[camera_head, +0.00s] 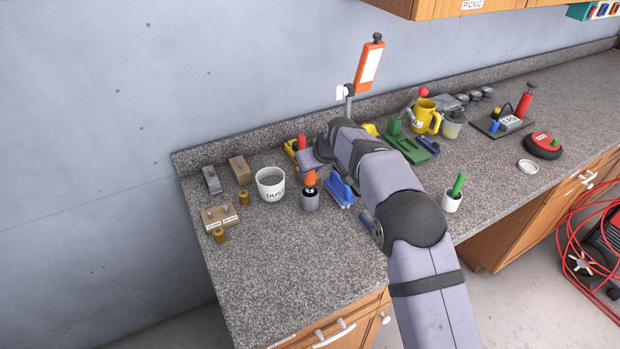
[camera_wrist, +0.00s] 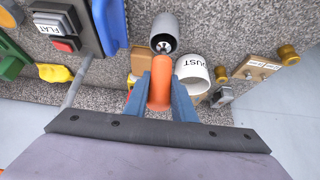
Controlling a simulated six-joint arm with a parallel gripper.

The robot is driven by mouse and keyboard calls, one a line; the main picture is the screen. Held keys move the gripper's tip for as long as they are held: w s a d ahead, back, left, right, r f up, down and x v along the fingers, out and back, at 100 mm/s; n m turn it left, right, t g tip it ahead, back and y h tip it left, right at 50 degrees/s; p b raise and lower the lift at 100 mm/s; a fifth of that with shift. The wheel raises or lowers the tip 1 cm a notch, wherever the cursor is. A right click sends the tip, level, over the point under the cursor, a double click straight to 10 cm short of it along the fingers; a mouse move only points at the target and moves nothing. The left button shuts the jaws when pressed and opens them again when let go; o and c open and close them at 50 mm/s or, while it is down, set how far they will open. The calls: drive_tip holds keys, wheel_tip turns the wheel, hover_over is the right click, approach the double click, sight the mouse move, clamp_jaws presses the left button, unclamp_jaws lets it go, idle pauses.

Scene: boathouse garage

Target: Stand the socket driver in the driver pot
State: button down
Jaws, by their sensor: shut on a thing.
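My gripper (camera_wrist: 160,72) is shut on an orange handle (camera_wrist: 160,95), which I take for the socket driver's. In the head view, the orange handle (camera_head: 310,178) shows below my wrist, just above a grey cylindrical pot (camera_head: 310,201) with a dark top. In the wrist view the grey pot (camera_wrist: 165,24) lies just beyond the handle, with small metallic bits in its dark end. I take it for the driver pot, but cannot be sure. Whether the driver's shaft is inside it cannot be told; the shaft is hidden. My arm hides part of the counter.
A white DUST pot (camera_head: 270,187) stands left of the grey pot, and a blue tool (camera_head: 341,191) close on its right. A white pot (camera_head: 452,203) with a green-handled tool stands farther right. The counter's front left (camera_head: 285,255) is clear.

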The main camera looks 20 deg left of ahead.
sight(312, 177)
drive_tip(key=shift+f+p, duration=0.65)
drive_tip(key=shift+f, duration=1.2)
drive_tip(key=shift+f, duration=0.2)
drive_tip(key=c, duration=1.5)
unclamp_jaws()
drive_tip(key=shift+r, duration=0.25)
drive_tip(key=b+v, duration=0.4)
drive_tip(key=v, duration=0.8)
